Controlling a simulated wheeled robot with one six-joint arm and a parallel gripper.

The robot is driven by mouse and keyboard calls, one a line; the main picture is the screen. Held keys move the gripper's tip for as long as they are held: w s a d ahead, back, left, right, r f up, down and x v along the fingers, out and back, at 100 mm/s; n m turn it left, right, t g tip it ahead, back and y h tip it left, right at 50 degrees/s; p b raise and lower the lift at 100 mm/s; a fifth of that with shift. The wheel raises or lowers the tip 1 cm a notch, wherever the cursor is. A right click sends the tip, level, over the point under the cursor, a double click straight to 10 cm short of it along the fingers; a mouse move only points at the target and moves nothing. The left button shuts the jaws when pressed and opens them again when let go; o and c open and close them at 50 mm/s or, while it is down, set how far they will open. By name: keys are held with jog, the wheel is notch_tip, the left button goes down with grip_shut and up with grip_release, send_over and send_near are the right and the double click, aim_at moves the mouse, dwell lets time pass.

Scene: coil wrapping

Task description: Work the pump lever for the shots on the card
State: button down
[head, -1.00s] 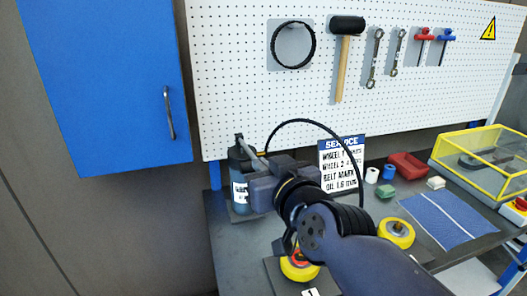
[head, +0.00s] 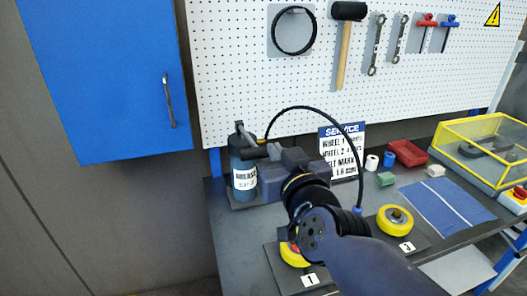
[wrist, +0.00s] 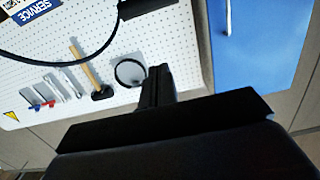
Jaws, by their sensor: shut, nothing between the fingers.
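The grease pump (head: 243,178) is a dark cylinder with a white label, upright at the left end of the bench. A black hose (head: 305,109) arcs from its top to the right. My gripper (head: 250,152) is shut and empty at the pump's upper right; whether it touches the lever is unclear. The lever is mostly hidden by my gripper in the head view. In the wrist view a dark bar (wrist: 138,8) lies beyond my closed fingers (wrist: 159,72). The service card (head: 341,146) stands behind the hose, its shot numbers too blurred or covered to read.
Yellow wheels (head: 394,220) sit on dark bases marked 1 and 3; my arm covers the area between. A blue cloth (head: 448,207), red bin (head: 406,153) and yellow-framed clear case (head: 480,145) lie right. A blue cabinet (head: 105,80) hangs left. Tools hang on the pegboard (head: 240,70).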

jog(key=w+a+f+b, duration=0.2)
jog(key=w+f+b, duration=0.1)
jog(key=w, duration=0.5)
jog(key=shift+w+a+f, duration=0.2)
jog(key=shift+w+f, duration=0.1)
jog(key=shift+f, duration=0.4)
